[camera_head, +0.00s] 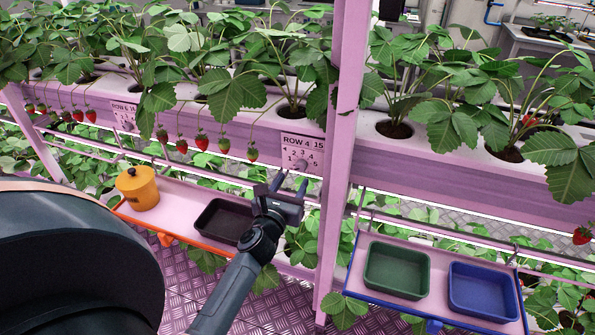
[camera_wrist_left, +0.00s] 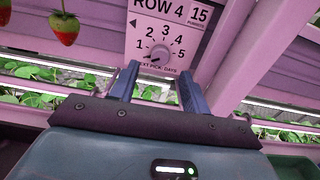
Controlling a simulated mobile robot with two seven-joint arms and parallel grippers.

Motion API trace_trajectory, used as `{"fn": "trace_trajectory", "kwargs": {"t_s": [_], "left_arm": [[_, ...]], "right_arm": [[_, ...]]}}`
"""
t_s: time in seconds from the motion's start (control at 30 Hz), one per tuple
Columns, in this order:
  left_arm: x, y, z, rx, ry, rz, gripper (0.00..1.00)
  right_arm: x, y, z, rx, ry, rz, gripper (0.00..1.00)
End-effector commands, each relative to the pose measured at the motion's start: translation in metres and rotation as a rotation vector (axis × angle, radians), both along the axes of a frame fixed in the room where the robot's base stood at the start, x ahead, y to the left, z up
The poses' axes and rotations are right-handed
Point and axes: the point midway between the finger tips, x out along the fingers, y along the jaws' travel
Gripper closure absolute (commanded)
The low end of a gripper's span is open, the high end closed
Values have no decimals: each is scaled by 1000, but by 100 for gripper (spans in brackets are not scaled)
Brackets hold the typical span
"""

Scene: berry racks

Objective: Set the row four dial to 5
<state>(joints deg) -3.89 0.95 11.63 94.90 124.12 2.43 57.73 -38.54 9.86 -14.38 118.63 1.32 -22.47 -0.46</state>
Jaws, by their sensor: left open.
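The row four dial (camera_head: 302,165) is a small round knob on a white "ROW 4 15" card (camera_head: 297,143) on the pink rack beam. In the left wrist view the dial (camera_wrist_left: 161,53) sits inside an arc of numbers 1 to 5. A dark mark shows at the knob's lower left, nearest the 1. My left gripper (camera_head: 291,181) is open just below the dial. In the left wrist view its two blue-grey fingers (camera_wrist_left: 158,78) point up at the dial, one to each side, and look short of it. My right gripper is not in view.
A pink post (camera_head: 337,150) stands just right of the card. Strawberries (camera_head: 202,141) hang left of it, one also near the wrist camera (camera_wrist_left: 66,28). Below are a shelf with an orange pot (camera_head: 138,189) and a dark tray (camera_head: 224,221), and green (camera_head: 397,269) and blue (camera_head: 484,291) trays at right.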

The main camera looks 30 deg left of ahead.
Motion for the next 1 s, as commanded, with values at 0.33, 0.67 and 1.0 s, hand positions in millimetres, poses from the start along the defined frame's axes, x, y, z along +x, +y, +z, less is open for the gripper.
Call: {"fn": "trace_trajectory", "kwargs": {"t_s": [0.33, 0.67, 1.0], "left_arm": [[46, 11, 0, 3, 0, 0, 53], [49, 12, 0, 3, 1, -1, 53], [49, 12, 0, 3, 1, -1, 79]], "right_arm": [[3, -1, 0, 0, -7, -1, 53], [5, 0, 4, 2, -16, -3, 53], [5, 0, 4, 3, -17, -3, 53]]}}
